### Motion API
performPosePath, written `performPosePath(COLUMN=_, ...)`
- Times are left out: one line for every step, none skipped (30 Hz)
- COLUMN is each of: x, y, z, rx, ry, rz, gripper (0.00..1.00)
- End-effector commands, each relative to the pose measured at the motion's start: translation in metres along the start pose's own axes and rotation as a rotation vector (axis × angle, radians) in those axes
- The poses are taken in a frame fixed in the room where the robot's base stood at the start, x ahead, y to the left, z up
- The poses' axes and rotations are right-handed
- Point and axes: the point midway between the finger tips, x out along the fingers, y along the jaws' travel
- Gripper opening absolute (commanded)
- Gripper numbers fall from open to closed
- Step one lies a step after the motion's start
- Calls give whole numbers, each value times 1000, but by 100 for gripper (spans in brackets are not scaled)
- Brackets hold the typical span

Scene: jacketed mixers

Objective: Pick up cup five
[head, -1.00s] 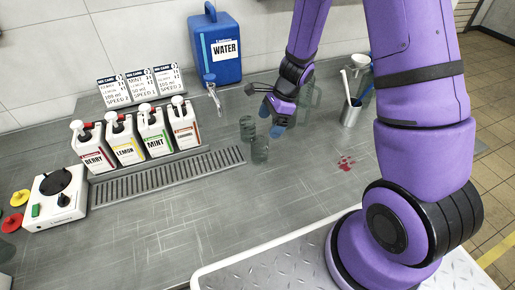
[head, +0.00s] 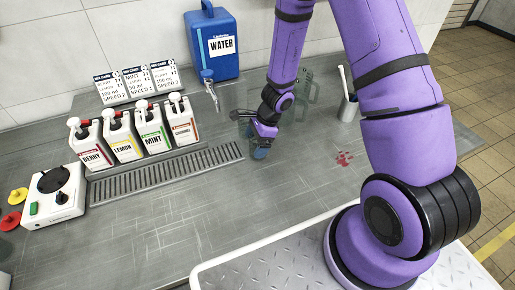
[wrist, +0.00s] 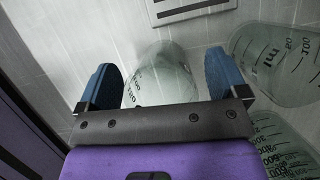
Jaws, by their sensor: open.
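My gripper (wrist: 161,82) is open, with one blue finger on each side of a clear, greenish measuring cup (wrist: 166,70). The cup lies between the fingers in the wrist view, with a gap showing on both sides and dark markings on its wall. No number five is readable on it. In the head view my gripper (head: 260,143) is low over the counter, right of the drain grate, and mostly hides the cups there. A second clear cup (wrist: 275,62) stands to the right in the wrist view.
A clear graduated jug (head: 305,88) stands behind my gripper, close to my arm. A metal holder (head: 348,108) with utensils is to the right. The blue water container (head: 214,50) and bottles, including mint (head: 151,132), stand left. The front counter is clear.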

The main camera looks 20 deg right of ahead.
Motion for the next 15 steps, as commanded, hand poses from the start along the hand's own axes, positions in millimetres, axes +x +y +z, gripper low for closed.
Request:
performPosePath(x=0, y=0, z=0, rx=0, ry=0, rz=0, gripper=92)
performPosePath(x=0, y=0, z=0, rx=0, ry=0, rz=-1, gripper=92)
performPosePath(x=0, y=0, z=0, rx=0, ry=0, rz=-1, gripper=92)
performPosePath(x=0, y=0, z=0, rx=-1, ry=0, rz=-1, gripper=92)
performPosePath(x=0, y=0, z=0, rx=-1, ry=0, rz=-1, gripper=92)
performPosePath(x=0, y=0, z=0, rx=-1, ry=0, rz=-1, gripper=89)
performPosePath(x=0, y=0, z=0, rx=-1, ry=0, rz=-1, gripper=82)
performPosePath(x=0, y=0, z=0, rx=-1, ry=0, rz=-1, gripper=75)
performPosePath(x=0, y=0, z=0, rx=-1, ry=0, rz=-1, gripper=66)
performPosePath(x=0, y=0, z=0, rx=-1, ry=0, rz=-1, gripper=59)
performPosePath(x=0, y=0, z=0, rx=-1, ry=0, rz=-1, gripper=52)
performPosePath(x=0, y=0, z=0, rx=-1, ry=0, rz=-1, gripper=43)
performPosePath(x=0, y=0, z=0, rx=-1, ry=0, rz=-1, gripper=39)
performPosePath(x=0, y=0, z=0, rx=-1, ry=0, rz=-1, gripper=39)
performPosePath(x=0, y=0, z=0, rx=-1, ry=0, rz=-1, gripper=39)
